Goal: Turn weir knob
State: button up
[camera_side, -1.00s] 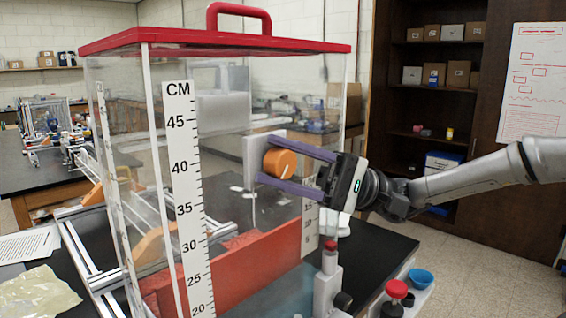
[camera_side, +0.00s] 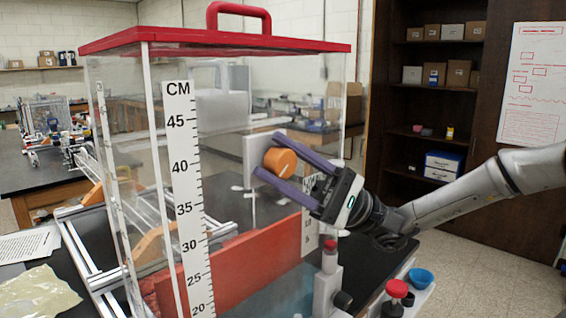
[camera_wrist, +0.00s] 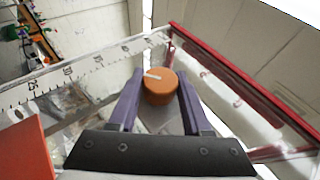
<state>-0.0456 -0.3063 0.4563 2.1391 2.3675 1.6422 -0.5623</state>
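The weir knob (camera_side: 280,162) is an orange cylinder with a white pointer line, mounted on a pale plate (camera_side: 251,165) on the tank's side. In the wrist view the knob (camera_wrist: 159,87) sits between the two purple fingers, its white line pointing left. My gripper (camera_side: 281,163) reaches in from the right, tilted, with one finger above the knob and one below it. The fingers stand on both sides of the knob; a thin gap seems to show, and firm contact cannot be made out. In the wrist view my gripper (camera_wrist: 159,84) also shows around the knob.
The clear tank has a red lid (camera_side: 210,40) with a handle and a centimetre scale (camera_side: 185,190). A red weir block (camera_side: 245,270) stands inside it. Red-capped fittings (camera_side: 396,289) and a blue cup (camera_side: 421,277) are below my gripper. Open room lies to the right.

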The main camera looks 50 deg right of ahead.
jog(key=o, duration=0.5)
jog(key=shift+c, duration=0.2)
jog(key=shift+d, duration=0.1)
jog(key=v, duration=1.3)
jog(key=shift+s+f, duration=0.15)
jog(key=shift+f, duration=0.05)
jog(key=shift+d, duration=0.2)
